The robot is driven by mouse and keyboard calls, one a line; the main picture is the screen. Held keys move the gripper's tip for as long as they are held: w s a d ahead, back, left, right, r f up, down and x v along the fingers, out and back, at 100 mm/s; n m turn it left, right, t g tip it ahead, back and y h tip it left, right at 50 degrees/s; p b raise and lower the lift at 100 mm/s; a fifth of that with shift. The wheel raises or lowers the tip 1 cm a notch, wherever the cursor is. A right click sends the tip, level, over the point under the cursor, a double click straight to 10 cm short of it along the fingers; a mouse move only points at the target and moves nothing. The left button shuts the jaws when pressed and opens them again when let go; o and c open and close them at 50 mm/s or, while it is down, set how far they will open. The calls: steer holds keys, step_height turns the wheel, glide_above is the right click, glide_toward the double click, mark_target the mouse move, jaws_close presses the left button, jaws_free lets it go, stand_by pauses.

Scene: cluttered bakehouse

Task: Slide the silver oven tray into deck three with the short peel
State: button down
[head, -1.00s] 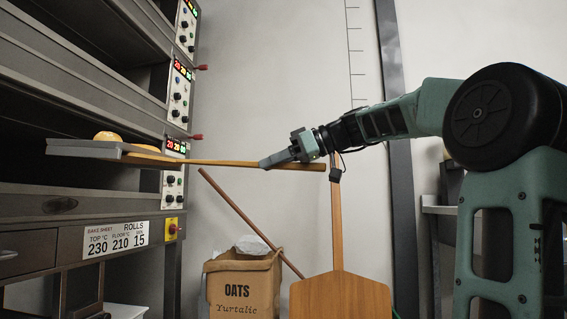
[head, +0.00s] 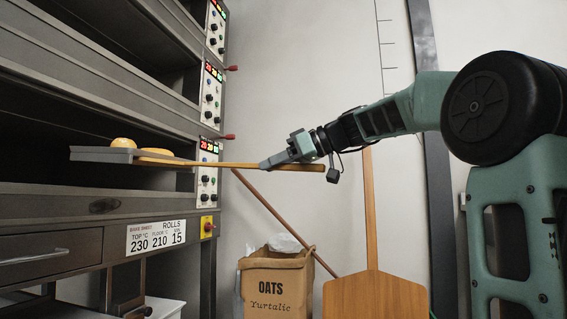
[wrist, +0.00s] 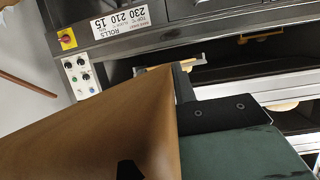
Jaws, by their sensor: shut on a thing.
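The silver oven tray (head: 100,154), a shallow grey tray, rides roughly level on the far end of the short peel (head: 235,165). Round golden rolls (head: 123,143) show above its rim. My gripper (head: 272,163) is shut on the peel's wooden handle, whose butt end sticks out to the right. The tray shows in front of the dark opening of the lowest visible oven deck (head: 40,135); I cannot tell how far inside it is. In the wrist view the handle (wrist: 110,125) fills much of the picture beside my dark finger.
The control panel (head: 208,175) and a red-tipped lever (head: 230,136) stand close to the peel. Below are a label plate (head: 156,236) and a drawer (head: 45,255). An oats sack (head: 275,285), a leaning pole (head: 285,222) and a large wooden peel (head: 375,297) stand right.

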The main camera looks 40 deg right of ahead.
mark_target(192, 165)
steer(key=shift+w+a+r+p, duration=0.1)
steer(key=shift+w+a+p, duration=0.65)
steer(key=shift+w+a, duration=1.8)
steer(key=shift+w+a+f+p, duration=0.1)
steer(key=shift+w+a+p, duration=1)
steer(key=shift+w, duration=2.3)
steer(key=shift+w+a+r+p, duration=0.1)
steer(key=shift+w+a+p, duration=0.25)
steer(key=shift+w+a, duration=2.4)
steer(key=shift+w+a+p, duration=0.45)
steer(key=shift+w+a, duration=0.05)
steer(key=shift+w, duration=0.45)
steer(key=shift+w+a+p, duration=0.4)
steer(key=shift+w+a, duration=0.05)
steer(key=shift+w, duration=0.55)
steer(key=shift+w+a+p, duration=0.45)
steer(key=shift+w+a, duration=0.05)
steer(key=shift+w, duration=0.45)
steer(key=shift+w+a+p, duration=0.7)
steer(key=shift+w+p, duration=0.1)
steer(key=shift+w, duration=0.25)
steer(key=shift+w+a+p, duration=0.75)
steer(key=shift+w, duration=0.3)
steer(key=shift+w+a+p, duration=0.7)
steer(key=shift+w+p, duration=0.1)
steer(key=shift+w, duration=0.25)
steer(key=shift+w+a+p, duration=0.3)
steer(key=shift+w, duration=0.15)
steer(key=shift+f, duration=0.2)
steer(key=shift+w+r, duration=0.1)
